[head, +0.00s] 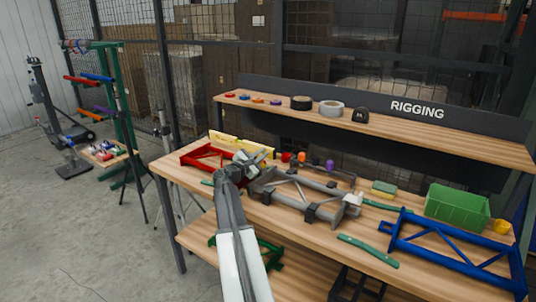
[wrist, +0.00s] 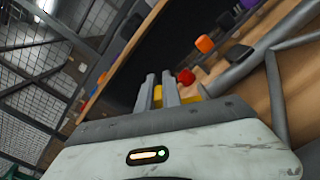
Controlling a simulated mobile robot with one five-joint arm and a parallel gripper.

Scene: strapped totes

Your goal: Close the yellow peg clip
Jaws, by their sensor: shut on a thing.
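My gripper (head: 262,154) is at the back of the workbench, left of a row of coloured peg knobs. In the wrist view its two fingers (wrist: 161,82) are close together with a yellow piece (wrist: 157,97) between them, which I take to be the yellow peg clip. More yellow shows just right of the right finger (wrist: 188,91). The fingers hide most of the clip, so how far it is closed cannot be told. In the head view my gripper covers this spot.
Red (head: 286,157), orange (head: 301,157) and purple (head: 329,164) knobs stand right of my gripper. A grey frame (head: 300,196) lies in front of them, a red frame (head: 200,158) left. A shelf (head: 380,122) overhangs the back. A green bin (head: 457,205) and blue frame (head: 450,250) are at right.

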